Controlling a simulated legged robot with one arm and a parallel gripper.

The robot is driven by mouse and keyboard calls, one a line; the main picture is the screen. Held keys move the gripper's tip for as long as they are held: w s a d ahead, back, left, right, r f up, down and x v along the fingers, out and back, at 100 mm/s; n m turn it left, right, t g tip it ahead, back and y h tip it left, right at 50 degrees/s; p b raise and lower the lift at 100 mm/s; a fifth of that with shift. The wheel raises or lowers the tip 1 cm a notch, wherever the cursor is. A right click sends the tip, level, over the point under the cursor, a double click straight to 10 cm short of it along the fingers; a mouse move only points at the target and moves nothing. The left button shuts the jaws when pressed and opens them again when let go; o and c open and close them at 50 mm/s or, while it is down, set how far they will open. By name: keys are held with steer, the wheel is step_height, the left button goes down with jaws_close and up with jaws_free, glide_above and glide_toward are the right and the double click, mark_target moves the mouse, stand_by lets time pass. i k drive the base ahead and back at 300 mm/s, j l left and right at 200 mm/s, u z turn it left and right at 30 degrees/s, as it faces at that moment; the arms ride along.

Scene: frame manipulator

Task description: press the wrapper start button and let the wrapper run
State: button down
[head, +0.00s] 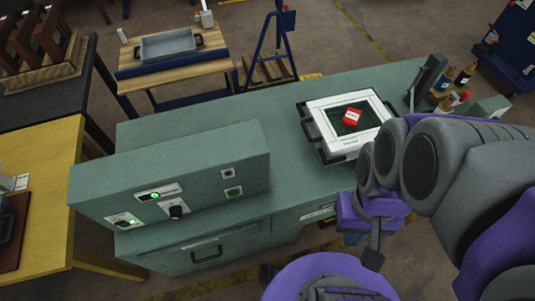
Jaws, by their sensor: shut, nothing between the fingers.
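The wrapper looks to be the grey-green machine (190,155) with a raised control housing at its left. The labels are too small to read. My gripper (372,260) is shut and empty, pointing down in front of the machine, right of the housing and clear of the buttons.
Bottles (455,82) stand at the right end. A yellow table (48,150) stands left; a wooden cart (168,66) stands behind. Floor shows in front.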

mark_target(232, 193)
steer(key=k+z, duration=0.1)
steer(key=z, duration=0.2)
steer(key=k+l, duration=0.1)
steer(key=k, duration=0.4)
steer(key=k+l, duration=0.1)
steer(key=k, duration=0.4)
